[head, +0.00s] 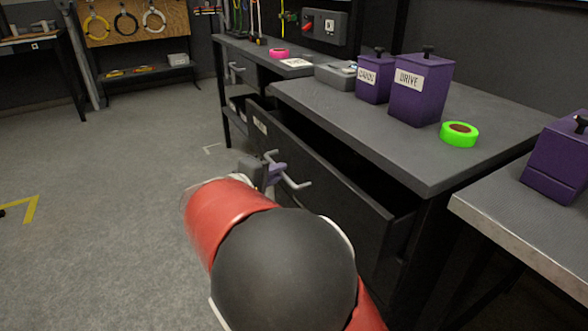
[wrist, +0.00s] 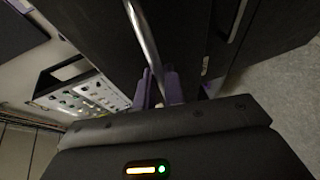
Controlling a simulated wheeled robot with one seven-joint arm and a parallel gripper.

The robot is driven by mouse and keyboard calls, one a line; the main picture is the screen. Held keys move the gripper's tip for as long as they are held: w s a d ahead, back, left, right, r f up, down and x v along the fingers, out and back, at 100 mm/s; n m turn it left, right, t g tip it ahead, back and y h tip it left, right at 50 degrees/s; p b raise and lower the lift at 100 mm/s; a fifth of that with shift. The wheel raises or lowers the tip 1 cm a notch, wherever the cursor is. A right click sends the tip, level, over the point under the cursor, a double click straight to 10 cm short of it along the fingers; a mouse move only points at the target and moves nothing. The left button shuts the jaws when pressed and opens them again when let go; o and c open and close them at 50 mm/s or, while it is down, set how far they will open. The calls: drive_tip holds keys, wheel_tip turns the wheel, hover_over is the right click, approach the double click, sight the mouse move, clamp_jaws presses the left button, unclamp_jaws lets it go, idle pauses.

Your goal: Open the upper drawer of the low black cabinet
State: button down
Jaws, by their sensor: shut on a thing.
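The low black cabinet (head: 432,176) stands at the right in the head view, with a grey top. Its upper drawer (head: 345,183) is pulled well out, and a dark gap shows between its front and the cabinet. My gripper (head: 275,172) is at the drawer's grey bar handle (head: 297,184), partly hidden behind my red and black arm. In the wrist view, the purple fingers of my gripper (wrist: 163,90) are shut on the handle bar (wrist: 143,38). The inside of the drawer is mostly dark.
Purple boxes (head: 421,92) and a green tape roll (head: 459,134) stand on the cabinet top. A metal-edged table (head: 520,222) is at the right. Another workbench (head: 255,52) stands beyond.

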drive_tip(key=s+a, duration=0.6)
drive_tip(key=a, duration=0.2)
drive_tip(key=s+a+p, duration=0.1)
drive_tip(key=s+a, duration=0.4)
drive_tip(key=a, duration=0.4)
drive_tip(key=shift+s, duration=0.4)
drive_tip(key=shift+a+f, duration=0.1)
drive_tip(key=shift+a, duration=0.05)
drive_tip(key=c, duration=1.5)
unclamp_jaws()
drive_tip(key=v, duration=0.7)
drive_tip(key=shift+s+a, duration=0.25)
drive_tip(key=shift+s, duration=0.05)
